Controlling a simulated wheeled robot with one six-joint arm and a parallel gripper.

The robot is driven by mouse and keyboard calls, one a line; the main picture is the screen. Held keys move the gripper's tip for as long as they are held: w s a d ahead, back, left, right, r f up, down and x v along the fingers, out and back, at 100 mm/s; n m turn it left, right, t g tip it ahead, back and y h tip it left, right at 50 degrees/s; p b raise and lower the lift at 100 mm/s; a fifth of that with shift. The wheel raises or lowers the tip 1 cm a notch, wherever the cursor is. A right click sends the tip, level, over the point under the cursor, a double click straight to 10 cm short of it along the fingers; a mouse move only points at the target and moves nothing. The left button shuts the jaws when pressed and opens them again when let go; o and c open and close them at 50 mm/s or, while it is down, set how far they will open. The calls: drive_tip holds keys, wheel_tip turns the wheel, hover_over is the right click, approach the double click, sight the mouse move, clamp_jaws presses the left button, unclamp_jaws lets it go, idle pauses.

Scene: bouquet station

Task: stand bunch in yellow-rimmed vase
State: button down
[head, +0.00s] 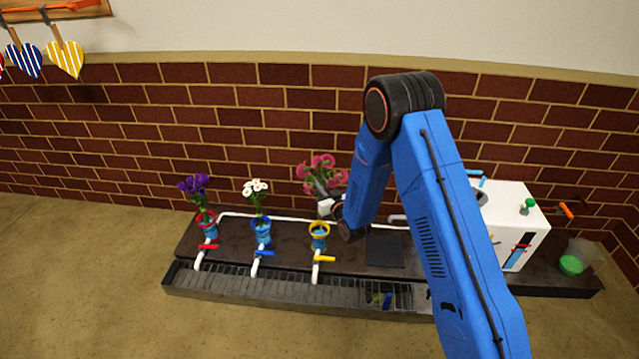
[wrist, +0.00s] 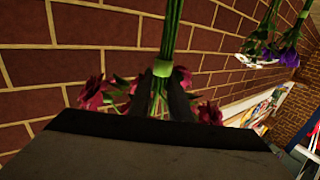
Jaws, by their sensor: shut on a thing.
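The yellow-rimmed vase (head: 319,243) stands on the dark counter, behind the yellow-handled tap. My gripper (head: 325,204) is just above it. The bunch of pink-red flowers (head: 322,168) is held upright over the vase, blooms up. In the wrist view my gripper (wrist: 172,85) is shut on the bunch's green stems (wrist: 171,35), close to a light green band. That view looks upside down, with red blooms (wrist: 92,93) low in the picture and stems running up. The stem ends are hidden, so I cannot tell whether they are inside the rim.
A red-rimmed vase (head: 208,228) holds purple flowers and a blue-rimmed vase (head: 262,233) holds white flowers, both to the left. Taps with coloured handles stand in front, over a slatted drain (head: 300,291). A white box (head: 510,225) stands right. The brick wall is close behind.

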drive_tip(key=shift+a, duration=0.3)
drive_tip(key=shift+f, duration=8.6)
drive_tip(key=c, duration=1.6)
unclamp_jaws()
drive_tip(key=shift+o, duration=0.2)
drive_tip(key=shift+s+d, duration=0.1)
drive_tip(key=shift+s, duration=0.05)
drive_tip(key=v, duration=1.7)
